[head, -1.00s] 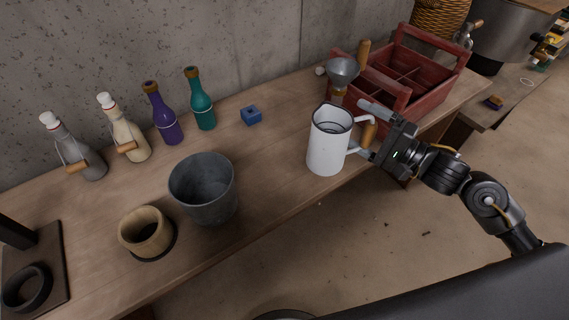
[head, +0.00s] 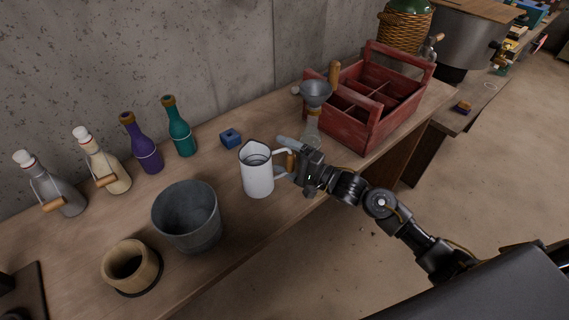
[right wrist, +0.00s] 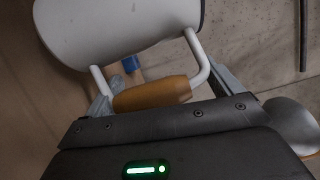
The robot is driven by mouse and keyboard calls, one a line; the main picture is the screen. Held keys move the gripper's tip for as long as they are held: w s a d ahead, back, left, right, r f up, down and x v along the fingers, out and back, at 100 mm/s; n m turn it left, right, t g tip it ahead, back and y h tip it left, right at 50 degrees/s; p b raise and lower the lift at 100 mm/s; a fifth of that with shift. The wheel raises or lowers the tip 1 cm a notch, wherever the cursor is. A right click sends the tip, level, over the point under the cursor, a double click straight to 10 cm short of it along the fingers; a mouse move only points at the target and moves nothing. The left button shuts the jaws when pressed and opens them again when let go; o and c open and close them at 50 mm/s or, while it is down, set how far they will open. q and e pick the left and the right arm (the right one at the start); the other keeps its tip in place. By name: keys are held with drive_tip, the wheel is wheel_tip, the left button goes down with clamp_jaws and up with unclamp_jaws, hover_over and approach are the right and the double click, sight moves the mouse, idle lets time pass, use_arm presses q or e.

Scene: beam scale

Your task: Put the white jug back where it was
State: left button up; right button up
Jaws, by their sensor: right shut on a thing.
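The white jug (head: 257,176) is upright over the workbench, in front of the blue block (head: 231,138). I cannot tell whether its base touches the wood. My right gripper (head: 288,160) is shut on the jug's handle, which has a brown wooden grip, on the jug's right side. In the right wrist view the white jug body (right wrist: 115,28) fills the top, and the wooden grip (right wrist: 152,94) lies between the fingers. My left gripper is not in view.
A grey bucket (head: 187,222) and a tan cup (head: 131,267) stand left of the jug. Several bottles, including a teal one (head: 181,130), line the wall. A metal funnel (head: 316,93) and a red divided crate (head: 374,105) are to the right. Bare wood lies between bucket and jug.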

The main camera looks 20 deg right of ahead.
sight(294, 169)
wheel_tip(294, 169, down, 2)
drive_tip(key=shift+w+f+p, duration=0.1)
drive_tip(key=shift+f+p, duration=0.05)
drive_tip(key=shift+p, duration=0.2)
drive_tip(key=shift+f, duration=0.3)
drive_tip(key=shift+f, duration=0.15)
drive_tip(key=o, duration=1)
drive_tip(key=shift+o, duration=0.2)
drive_tip(key=shift+d, duration=0.1)
drive_tip(key=b+v, duration=0.2)
drive_tip(key=v, duration=0.8)
drive_tip(key=shift+s+d, duration=0.15)
drive_tip(key=shift+s, duration=0.2)
drive_tip(key=shift+s+d, duration=0.45)
drive_tip(key=shift+s, duration=0.05)
